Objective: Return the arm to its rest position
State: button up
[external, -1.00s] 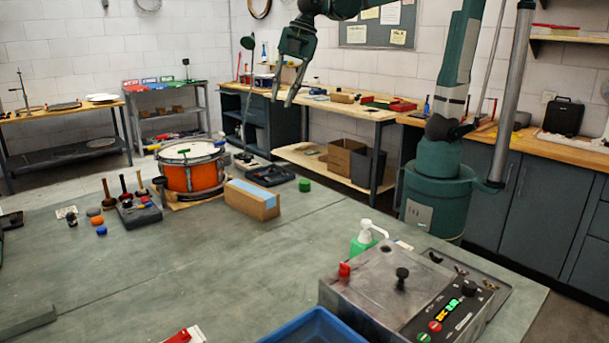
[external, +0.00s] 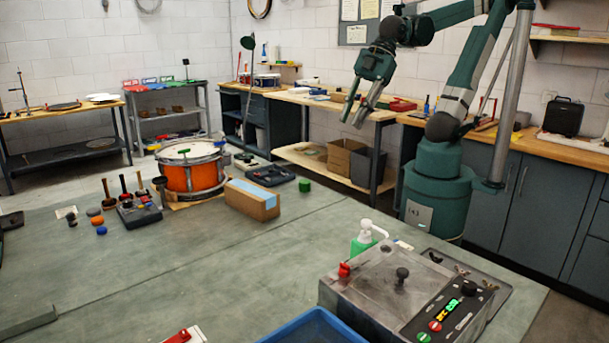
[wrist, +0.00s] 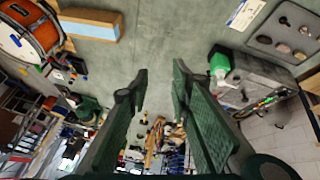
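My gripper (external: 356,116) is in the air above and behind the bench, to the left of my arm's base, with its fingers pointing down. In the wrist view my gripper (wrist: 158,80) has its two green fingers apart with nothing between them, so it is open and empty. The orange drum (external: 192,170) stands on the bench to the left, well apart from the gripper. It also shows at the upper left of the wrist view (wrist: 30,30).
A grey control box (external: 385,285), a green bottle (external: 364,240) and a blue bin (external: 315,327) are at front right. A wooden side bench (external: 325,102) stands behind.

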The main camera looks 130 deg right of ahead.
jog(key=s+a+f+m+t, duration=0.1)
jog(key=s+a+f+m, duration=0.1)
jog(key=s+a+f, duration=0.3)
jog(key=shift+s+a+f+m+y, duration=0.15)
jog(key=shift+s+a+m+y, duration=0.25)
jog(key=shift+s+a, duration=0.45)
dwell(2.2)
